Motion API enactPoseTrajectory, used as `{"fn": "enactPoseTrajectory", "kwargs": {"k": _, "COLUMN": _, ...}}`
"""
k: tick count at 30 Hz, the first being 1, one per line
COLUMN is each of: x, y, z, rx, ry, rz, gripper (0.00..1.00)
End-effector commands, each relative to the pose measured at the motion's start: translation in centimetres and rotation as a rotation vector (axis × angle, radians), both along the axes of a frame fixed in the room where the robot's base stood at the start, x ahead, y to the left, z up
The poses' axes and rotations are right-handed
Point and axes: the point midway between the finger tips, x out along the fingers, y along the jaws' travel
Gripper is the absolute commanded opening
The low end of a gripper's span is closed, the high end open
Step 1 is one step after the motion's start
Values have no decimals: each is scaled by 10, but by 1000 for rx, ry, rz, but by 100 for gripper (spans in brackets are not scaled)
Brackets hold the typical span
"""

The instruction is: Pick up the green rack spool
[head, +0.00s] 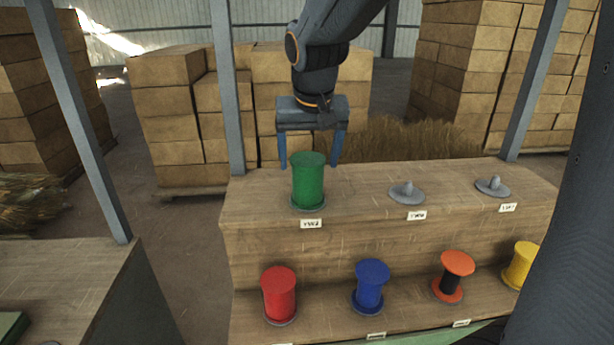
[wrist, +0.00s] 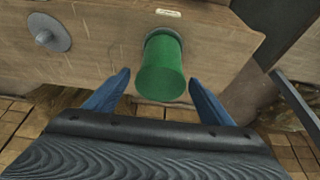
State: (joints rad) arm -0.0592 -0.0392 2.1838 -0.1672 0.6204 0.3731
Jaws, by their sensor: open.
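The green spool (head: 308,182) stands upright at the left end of the rack's upper shelf (head: 355,190), behind a small white label. My gripper (head: 310,163) is open, its two blue fingers pointing down at either side of the spool's top in the head view. In the wrist view the green spool (wrist: 161,68) lies ahead of and between the fingertips of my gripper (wrist: 157,85). The fingers do not appear to touch it. Its foot is partly hidden by its own body in the wrist view.
Empty grey holders (head: 407,192) and (head: 493,186) stand right of the spool on the upper shelf. The lower shelf holds a red spool (head: 279,294), a blue spool (head: 370,286), an orange and black spool (head: 453,275) and a yellow spool (head: 521,265). Grey posts (head: 227,90) rise nearby.

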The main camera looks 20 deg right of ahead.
Motion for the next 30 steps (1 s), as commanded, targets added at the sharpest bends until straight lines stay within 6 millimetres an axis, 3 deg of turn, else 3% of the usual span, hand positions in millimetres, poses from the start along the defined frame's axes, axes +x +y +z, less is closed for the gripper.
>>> {"fn": "enactPoseTrajectory", "kwargs": {"k": 18, "x": 26, "y": -6, "z": -55, "rx": -1, "ry": 4, "rz": 1, "gripper": 76}}
{"fn": "enactPoseTrajectory", "kwargs": {"k": 29, "x": 29, "y": -7, "z": -62, "rx": -1, "ry": 2, "rz": 0, "gripper": 76}}
{"fn": "enactPoseTrajectory", "kwargs": {"k": 30, "x": 29, "y": -7, "z": -62, "rx": -1, "ry": 2, "rz": 0, "gripper": 69}}
